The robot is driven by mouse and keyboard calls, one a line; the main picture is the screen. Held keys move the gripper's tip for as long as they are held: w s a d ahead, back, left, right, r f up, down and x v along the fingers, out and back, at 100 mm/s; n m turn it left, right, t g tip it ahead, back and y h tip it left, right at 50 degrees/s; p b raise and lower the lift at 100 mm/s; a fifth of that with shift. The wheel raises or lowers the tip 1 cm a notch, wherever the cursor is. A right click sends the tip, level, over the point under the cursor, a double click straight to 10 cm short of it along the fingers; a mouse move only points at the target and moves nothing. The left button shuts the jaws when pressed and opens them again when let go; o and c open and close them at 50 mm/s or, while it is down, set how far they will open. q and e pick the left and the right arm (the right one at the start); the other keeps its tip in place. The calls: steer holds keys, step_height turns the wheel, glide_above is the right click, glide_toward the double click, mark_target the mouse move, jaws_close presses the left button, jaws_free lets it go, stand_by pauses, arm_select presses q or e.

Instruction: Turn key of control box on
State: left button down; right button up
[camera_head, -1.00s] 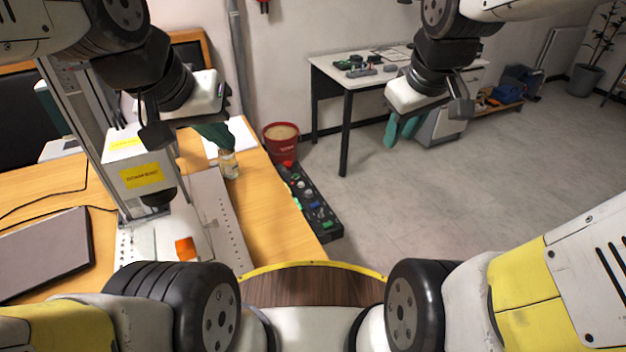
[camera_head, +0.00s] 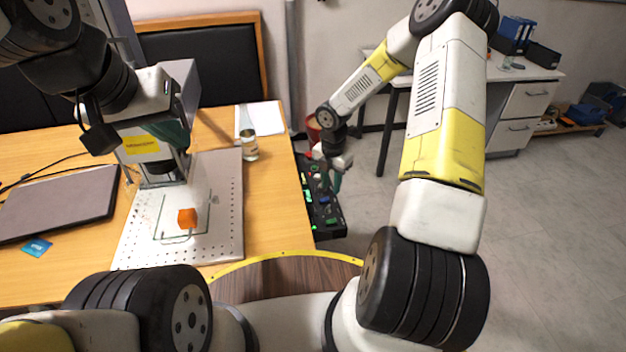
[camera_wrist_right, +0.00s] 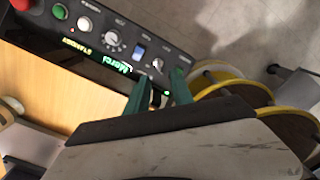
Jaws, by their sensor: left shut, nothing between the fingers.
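The black control box (camera_head: 325,212) stands beside the right edge of the wooden table in the head view. Its panel (camera_wrist_right: 110,38) fills the upper left of the right wrist view, with a red button, knobs, switches and lit green lettering. My right gripper (camera_head: 336,178) is at the box. In the right wrist view its teal fingers (camera_wrist_right: 160,93) are apart, over the panel's lower right end. A small dark part shows between them; I cannot tell whether it is the key or whether they touch it.
A laptop (camera_head: 60,200), a glass jar (camera_head: 250,146) and paper share the table. A red bucket (camera_head: 313,130) is behind the box.

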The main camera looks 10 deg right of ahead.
mark_target(328, 206)
steer(key=shift+w+a+f+n, duration=0.1)
steer(key=shift+a+f+n, duration=0.1)
steer(key=shift+f, duration=0.3)
steer(key=shift+a+f+n, duration=0.1)
steer(key=shift+a+f, duration=0.05)
steer(key=shift+f, duration=0.3)
step_height(328, 206, down, 7)
steer(key=shift+c, duration=0.2)
jaws_close()
